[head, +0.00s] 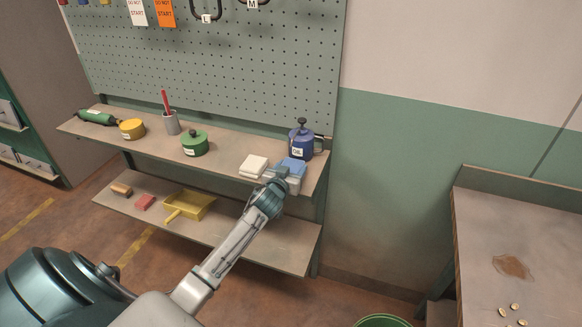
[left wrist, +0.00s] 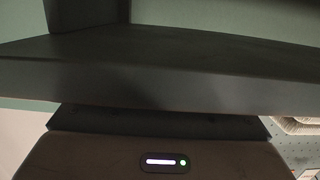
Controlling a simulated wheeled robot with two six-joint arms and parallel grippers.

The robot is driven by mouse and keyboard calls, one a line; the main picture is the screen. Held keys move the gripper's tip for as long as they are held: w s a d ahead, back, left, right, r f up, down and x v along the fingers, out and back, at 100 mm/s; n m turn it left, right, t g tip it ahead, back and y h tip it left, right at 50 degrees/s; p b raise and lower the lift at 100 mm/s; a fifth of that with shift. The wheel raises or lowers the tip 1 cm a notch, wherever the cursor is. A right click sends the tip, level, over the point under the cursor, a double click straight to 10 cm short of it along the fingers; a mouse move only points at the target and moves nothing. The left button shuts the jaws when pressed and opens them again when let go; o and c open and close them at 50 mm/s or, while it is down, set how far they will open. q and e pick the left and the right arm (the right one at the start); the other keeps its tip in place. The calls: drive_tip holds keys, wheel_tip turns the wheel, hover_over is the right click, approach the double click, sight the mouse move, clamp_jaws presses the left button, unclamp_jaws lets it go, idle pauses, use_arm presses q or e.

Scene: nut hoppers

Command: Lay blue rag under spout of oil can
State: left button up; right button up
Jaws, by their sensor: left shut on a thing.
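The blue oil can (head: 301,145), with a dark top and a white OIL label, stands upright at the right end of the upper shelf. Its spout is too small to make out. The blue rag (head: 293,164) is just in front of the can, at the shelf's front edge. My left gripper (head: 286,178) reaches it from the front and is shut on it; the fingers partly cover the rag. I cannot tell whether the rag touches the shelf or the can. The left wrist view is mostly filled by dark close surfaces, and the rag is not clear there. My right gripper is out of view.
A folded white cloth (head: 254,167) lies left of the rag on the upper shelf (head: 228,153). A green pot (head: 194,143), grey cup (head: 172,123) and yellow tin (head: 132,129) stand farther left. The lower shelf holds a yellow dustpan (head: 190,205). A workbench (head: 480,235) is at right.

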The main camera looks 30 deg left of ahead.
use_arm(q)
drive_tip(key=shift+f, duration=0.3)
drive_tip(key=o, duration=0.5)
drive_tip(key=shift+f, duration=0.1)
drive_tip(key=o, duration=0.5)
drive_tip(key=shift+c, duration=0.2)
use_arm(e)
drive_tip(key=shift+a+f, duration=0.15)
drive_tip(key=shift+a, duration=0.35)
use_arm(q)
drive_tip(key=shift+s+r, duration=0.1)
drive_tip(key=shift+r, duration=0.15)
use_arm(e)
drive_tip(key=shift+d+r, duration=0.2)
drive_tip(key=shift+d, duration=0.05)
